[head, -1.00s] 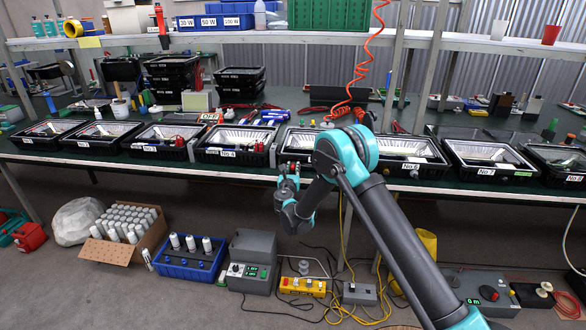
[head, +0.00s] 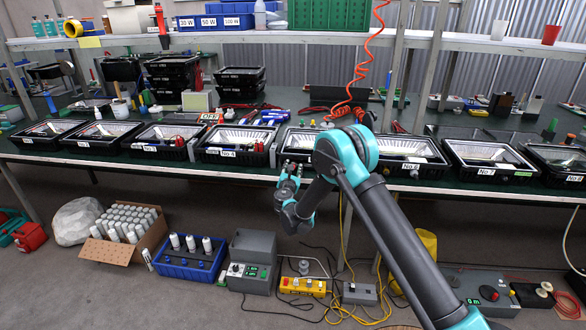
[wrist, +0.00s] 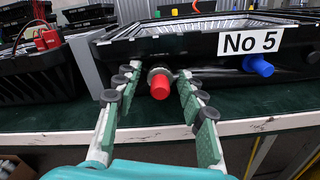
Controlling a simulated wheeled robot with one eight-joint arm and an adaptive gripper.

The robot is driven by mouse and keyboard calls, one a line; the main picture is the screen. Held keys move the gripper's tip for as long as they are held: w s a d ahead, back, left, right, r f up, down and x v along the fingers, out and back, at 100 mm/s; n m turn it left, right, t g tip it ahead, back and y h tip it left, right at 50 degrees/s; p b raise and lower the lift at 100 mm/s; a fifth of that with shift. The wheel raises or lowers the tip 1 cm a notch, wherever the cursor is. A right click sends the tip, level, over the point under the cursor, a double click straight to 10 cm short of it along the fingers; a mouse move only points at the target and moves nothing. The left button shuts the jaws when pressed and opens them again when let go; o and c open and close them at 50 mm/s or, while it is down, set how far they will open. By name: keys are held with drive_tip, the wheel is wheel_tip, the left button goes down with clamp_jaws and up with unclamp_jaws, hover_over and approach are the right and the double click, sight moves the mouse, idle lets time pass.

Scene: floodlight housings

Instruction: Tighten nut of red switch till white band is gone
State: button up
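The red switch (wrist: 160,87) sticks out from the front left of the black floodlight housing marked No 5 (wrist: 205,45). A grey metal nut (wrist: 158,71) sits behind its red cap. I cannot make out a white band at this size. My gripper (wrist: 160,80) has its two green-padded fingers apart, one on each side of the red switch and nut. The right finger's tip is very close to the nut; I cannot tell whether it touches. In the head view my gripper (head: 290,172) is at the bench's front edge, and the arm hides part of the No 5 housing (head: 297,143).
A blue switch (wrist: 258,66) is on the same housing's front, right of the red one. Another black housing (wrist: 35,75) stands close on the left. More housings line the bench (head: 225,172). An orange coiled hose (head: 362,70) hangs above.

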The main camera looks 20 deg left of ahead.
drive_tip(key=shift+s, duration=0.1)
drive_tip(key=v, duration=1.2)
